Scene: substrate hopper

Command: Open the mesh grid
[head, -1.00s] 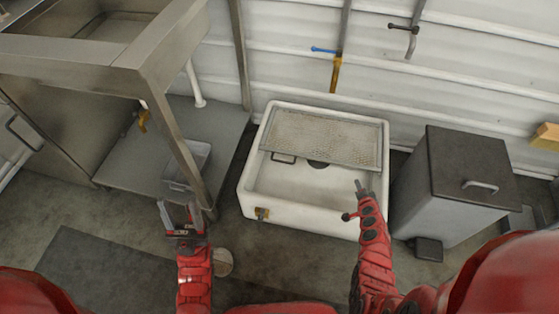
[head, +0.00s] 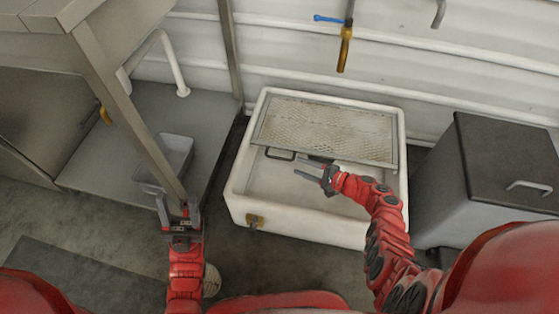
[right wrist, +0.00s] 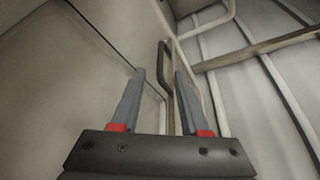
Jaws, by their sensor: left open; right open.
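The mesh grid (head: 325,127), a metal-framed perforated panel, covers the rear part of the white basin (head: 300,221). Its small dark loop handle (head: 280,154) is on the front edge, left of the middle. My right gripper (head: 306,168) is open and empty over the basin, just right of the handle and in front of the grid's edge. In the right wrist view, a looped bar (right wrist: 165,58) that looks like the handle shows beyond and between the open fingers (right wrist: 160,78); I see no contact. My left gripper (head: 178,204) is open and empty, left of the basin.
A dark-lidded grey bin (head: 500,165) stands right of the basin. A steel table leg (head: 130,115) and a grey tub (head: 165,160) are on the left. A tap with a blue lever (head: 345,45) hangs on the wall behind. The basin's front part is empty.

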